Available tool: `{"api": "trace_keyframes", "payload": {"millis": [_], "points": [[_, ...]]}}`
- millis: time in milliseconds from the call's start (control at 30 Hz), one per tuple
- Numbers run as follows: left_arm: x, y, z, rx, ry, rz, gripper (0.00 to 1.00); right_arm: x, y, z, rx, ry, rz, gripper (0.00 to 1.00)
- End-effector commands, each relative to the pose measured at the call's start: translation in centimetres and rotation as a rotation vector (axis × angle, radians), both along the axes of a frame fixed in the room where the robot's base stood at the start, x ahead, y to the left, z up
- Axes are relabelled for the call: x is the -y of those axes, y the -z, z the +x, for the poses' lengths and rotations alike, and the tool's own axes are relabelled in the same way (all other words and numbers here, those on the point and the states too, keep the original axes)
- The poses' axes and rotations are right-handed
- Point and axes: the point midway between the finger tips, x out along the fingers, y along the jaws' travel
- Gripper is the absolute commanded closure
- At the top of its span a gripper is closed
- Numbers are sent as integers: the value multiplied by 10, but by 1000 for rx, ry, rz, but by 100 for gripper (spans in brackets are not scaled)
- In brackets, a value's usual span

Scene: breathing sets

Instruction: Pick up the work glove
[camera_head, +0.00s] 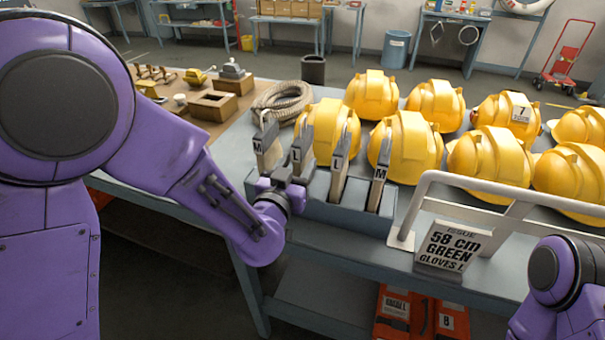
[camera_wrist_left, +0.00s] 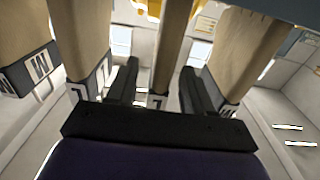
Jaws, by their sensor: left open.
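Several tan work gloves stand upright in slots of a grey rack (camera_head: 345,215) in the head view, labelled M, L, L and M. They include the left M glove (camera_head: 266,148), the left L glove (camera_head: 303,150), the right L glove (camera_head: 340,165) and the right M glove (camera_head: 380,175). My left gripper (camera_head: 292,182) is low in front of the left L glove. In the left wrist view its black open fingers (camera_wrist_left: 158,88) lie on either side of a glove (camera_wrist_left: 168,45) with an L label; contact cannot be told. My right gripper is out of view.
Yellow helmets (camera_head: 405,145) stand behind the rack on the grey table. A coiled hose (camera_head: 283,100) lies behind the left gloves. A pale metal rail (camera_head: 475,190) and a sign (camera_head: 452,245) reading 58 cm, green, gloves L stand to the right.

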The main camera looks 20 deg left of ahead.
Motion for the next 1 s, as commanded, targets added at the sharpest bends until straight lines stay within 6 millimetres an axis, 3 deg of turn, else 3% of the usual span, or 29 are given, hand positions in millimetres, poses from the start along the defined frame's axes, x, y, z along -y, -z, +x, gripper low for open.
{"api": "trace_keyframes", "payload": {"millis": [233, 500, 533, 667, 700, 1000], "points": [[2, 1, 42, 0, -2, -3, 49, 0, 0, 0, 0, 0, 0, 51], [2, 0, 50, 0, -1, -1, 49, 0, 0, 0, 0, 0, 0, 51], [2, 0, 50, 0, -1, -1, 52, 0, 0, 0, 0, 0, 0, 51], [2, 0, 49, 0, -2, -1, 94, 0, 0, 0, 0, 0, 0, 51], [2, 0, 49, 0, -2, -1, 100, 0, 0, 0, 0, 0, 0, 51], [2, -4, 49, 1, -2, -1, 100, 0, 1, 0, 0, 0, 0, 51]]}}
